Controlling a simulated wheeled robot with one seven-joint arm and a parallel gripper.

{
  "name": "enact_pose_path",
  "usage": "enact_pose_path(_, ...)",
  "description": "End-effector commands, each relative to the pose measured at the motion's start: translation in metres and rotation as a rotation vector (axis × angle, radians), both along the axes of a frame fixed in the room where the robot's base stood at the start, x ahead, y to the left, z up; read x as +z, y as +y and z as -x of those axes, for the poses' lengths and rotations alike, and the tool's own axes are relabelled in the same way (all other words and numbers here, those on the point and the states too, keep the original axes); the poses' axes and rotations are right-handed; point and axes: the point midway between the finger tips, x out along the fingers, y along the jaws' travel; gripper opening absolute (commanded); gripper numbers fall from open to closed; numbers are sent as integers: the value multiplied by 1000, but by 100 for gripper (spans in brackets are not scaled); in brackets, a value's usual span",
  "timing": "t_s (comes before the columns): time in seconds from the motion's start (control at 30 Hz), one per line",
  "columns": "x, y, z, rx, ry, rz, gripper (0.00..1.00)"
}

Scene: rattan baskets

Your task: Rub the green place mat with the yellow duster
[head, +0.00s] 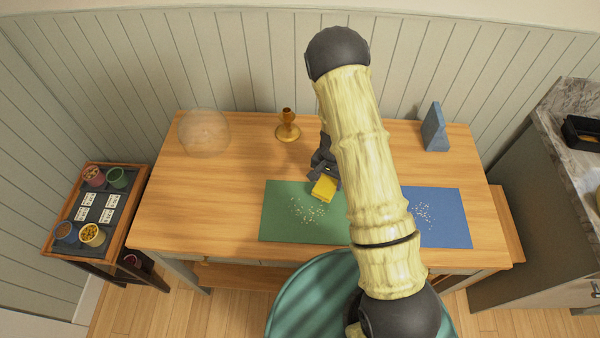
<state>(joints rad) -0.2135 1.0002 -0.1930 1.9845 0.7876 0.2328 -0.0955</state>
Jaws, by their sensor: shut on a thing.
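The green place mat (280,226) lies flat on the wooden table, left of my arm, with pale crumbs (308,211) scattered on its middle. The yellow duster (324,188) is a small block at the mat's far right part. My gripper (323,178) is shut on the duster, holding it from behind. The duster appears over the mat just beyond the crumbs; I cannot tell whether it touches the mat. My arm hides the mat's right edge.
A blue mat (450,222) with crumbs lies to the right. A glass dome (204,133), a brass candlestick (287,127) and a blue wedge-shaped block (434,128) stand along the back. A teal round seat (300,300) is at the front. The table's left side is clear.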

Motion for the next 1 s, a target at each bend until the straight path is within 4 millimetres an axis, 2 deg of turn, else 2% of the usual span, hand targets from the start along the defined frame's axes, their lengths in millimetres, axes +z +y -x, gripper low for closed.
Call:
enact_pose_path(0.1,8,11,0,-204,2,0,40)
enact_pose_path(1.0,37,85,8,-1761,2,3,40)
